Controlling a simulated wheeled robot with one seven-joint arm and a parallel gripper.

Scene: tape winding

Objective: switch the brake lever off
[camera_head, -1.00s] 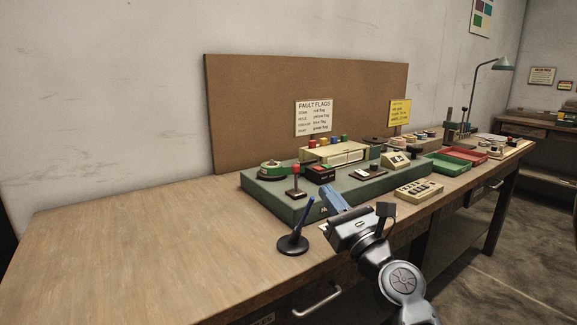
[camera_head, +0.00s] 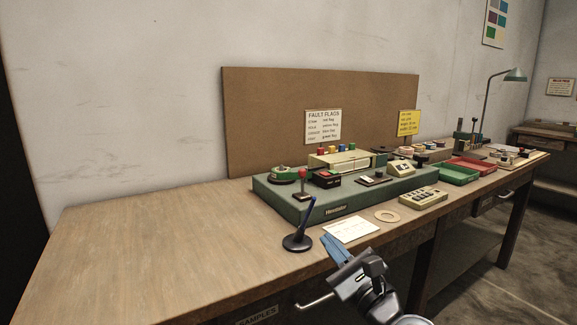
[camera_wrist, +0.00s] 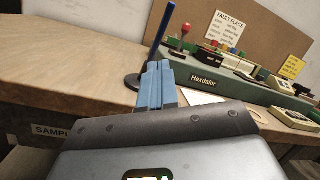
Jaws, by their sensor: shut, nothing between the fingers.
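The likely brake lever is an upright stick with a red knob (camera_head: 303,173) at the left front of the green machine (camera_head: 318,212), whose front reads something like "Hexdaler". The red knob also shows in the wrist view (camera_wrist: 186,28). No label on the lever is readable. My gripper (camera_head: 334,243) has blue fingers, shut and empty, in front of the table's front edge, nearer the camera than the machine and apart from the lever. In the wrist view the fingers (camera_wrist: 157,86) lie together and hide part of a black pen stand.
A blue pen in a black stand (camera_head: 298,242) stands close to the left of my fingers. A white card (camera_head: 351,229), a tan ring (camera_head: 387,216) and a keypad box (camera_head: 423,198) lie in front of the machine. The table's left part (camera_head: 150,245) is clear.

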